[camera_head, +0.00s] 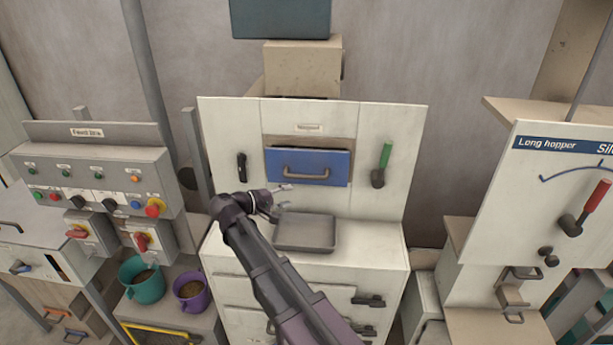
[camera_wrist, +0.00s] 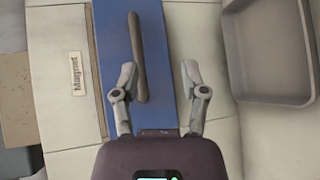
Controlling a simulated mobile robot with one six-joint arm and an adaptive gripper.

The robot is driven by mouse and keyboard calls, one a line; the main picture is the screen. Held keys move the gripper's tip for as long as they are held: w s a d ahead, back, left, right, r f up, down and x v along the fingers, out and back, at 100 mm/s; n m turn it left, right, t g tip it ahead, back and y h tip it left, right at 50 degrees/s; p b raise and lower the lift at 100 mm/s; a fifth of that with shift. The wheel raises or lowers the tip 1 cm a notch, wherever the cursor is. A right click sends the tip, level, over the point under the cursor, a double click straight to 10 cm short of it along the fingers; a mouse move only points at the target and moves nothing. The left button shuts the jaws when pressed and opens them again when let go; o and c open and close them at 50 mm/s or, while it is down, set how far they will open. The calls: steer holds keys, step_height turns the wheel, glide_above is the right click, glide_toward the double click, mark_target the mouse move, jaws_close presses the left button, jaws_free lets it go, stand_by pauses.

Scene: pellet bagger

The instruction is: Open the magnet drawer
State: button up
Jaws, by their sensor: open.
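The magnet drawer has a blue front (camera_head: 338,168) in the white cabinet, below a small label. It looks about shut; I cannot tell if it stands slightly out. Its bar handle (camera_head: 306,174) runs across the front. In the wrist view the blue front (camera_wrist: 112,50) is turned sideways, with the handle (camera_wrist: 138,55) upright in the picture and the Magnet label (camera_wrist: 77,74) to its left. My gripper (camera_head: 285,198) is open and empty, just below and left of the handle. In the wrist view my gripper (camera_wrist: 160,70) has its left fingertip close to or overlapping the handle; contact is unclear.
A grey tray (camera_head: 305,234) sits on the ledge below the drawer. A black handle (camera_head: 242,167) is left of the drawer and a green-handled lever (camera_head: 382,165) right of it. Teal (camera_head: 142,286) and purple (camera_head: 192,292) buckets stand lower left.

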steer(key=t, duration=0.2)
glide_toward(304, 178)
steer(key=s+a, duration=0.1)
steer(key=a, duration=0.1)
steer(key=shift+s+r+n+h, duration=0.1)
steer(key=shift+s+n+h, duration=0.1)
steer(key=shift+n+h, duration=0.15)
steer(key=b+x, duration=0.1)
steer(key=x, duration=1.2)
steer(key=shift+w+d+f+b, duration=0.2)
steer(key=shift+d+f+b, duration=0.1)
steer(key=shift+b, duration=0.1)
jaws_close()
